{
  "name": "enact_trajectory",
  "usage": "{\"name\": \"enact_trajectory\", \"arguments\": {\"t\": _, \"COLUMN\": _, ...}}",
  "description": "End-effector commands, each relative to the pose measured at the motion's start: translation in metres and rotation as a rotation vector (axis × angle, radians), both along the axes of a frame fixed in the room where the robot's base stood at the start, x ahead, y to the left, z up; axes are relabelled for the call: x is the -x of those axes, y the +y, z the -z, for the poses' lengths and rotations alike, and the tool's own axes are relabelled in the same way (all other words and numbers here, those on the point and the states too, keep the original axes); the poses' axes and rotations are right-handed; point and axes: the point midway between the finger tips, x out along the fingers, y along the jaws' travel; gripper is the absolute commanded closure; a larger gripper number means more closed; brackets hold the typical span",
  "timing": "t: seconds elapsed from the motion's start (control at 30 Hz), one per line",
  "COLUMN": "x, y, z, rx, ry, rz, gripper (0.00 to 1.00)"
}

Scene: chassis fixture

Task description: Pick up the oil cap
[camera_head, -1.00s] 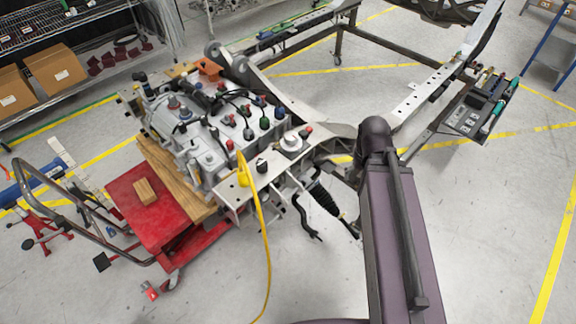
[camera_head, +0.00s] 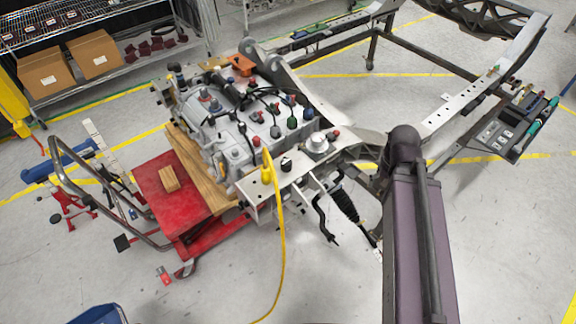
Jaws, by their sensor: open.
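A grey engine-like unit (camera_head: 232,125) carries several small red, blue, green and black caps and fittings. I cannot tell for sure which one is the oil cap. A small black cap (camera_head: 287,163) sits on the metal plate in front of the unit. A pale round part (camera_head: 317,142) with a red fitting beside it stands on the plate to its right. My gripper is not in view; only my purple arm link shows at the lower right.
A red cart (camera_head: 172,203) with a wooden block (camera_head: 169,179) stands left of the unit. A yellow cable (camera_head: 281,250) hangs to the floor. The chassis frame (camera_head: 455,110) and a tool tray (camera_head: 510,127) lie right. Cardboard boxes (camera_head: 45,75) sit on a shelf.

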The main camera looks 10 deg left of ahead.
Motion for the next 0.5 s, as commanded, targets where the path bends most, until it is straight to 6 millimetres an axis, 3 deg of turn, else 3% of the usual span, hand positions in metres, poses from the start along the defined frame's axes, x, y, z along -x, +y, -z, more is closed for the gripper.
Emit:
{"name": "enact_trajectory", "arguments": {"t": 0.27, "x": 0.0000, "y": 0.0000, "z": 0.0000, "rx": 0.000, "ry": 0.000, "rz": 0.000, "gripper": 0.09}}
{"name": "enact_trajectory", "arguments": {"t": 0.33, "x": 0.0000, "y": 0.0000, "z": 0.0000, "rx": 0.000, "ry": 0.000, "rz": 0.000, "gripper": 0.01}}
{"name": "enact_trajectory", "arguments": {"t": 0.5, "x": -0.0036, "y": 0.0035, "z": -0.0004, "rx": 0.000, "ry": 0.000, "rz": -0.032, "gripper": 0.01}}
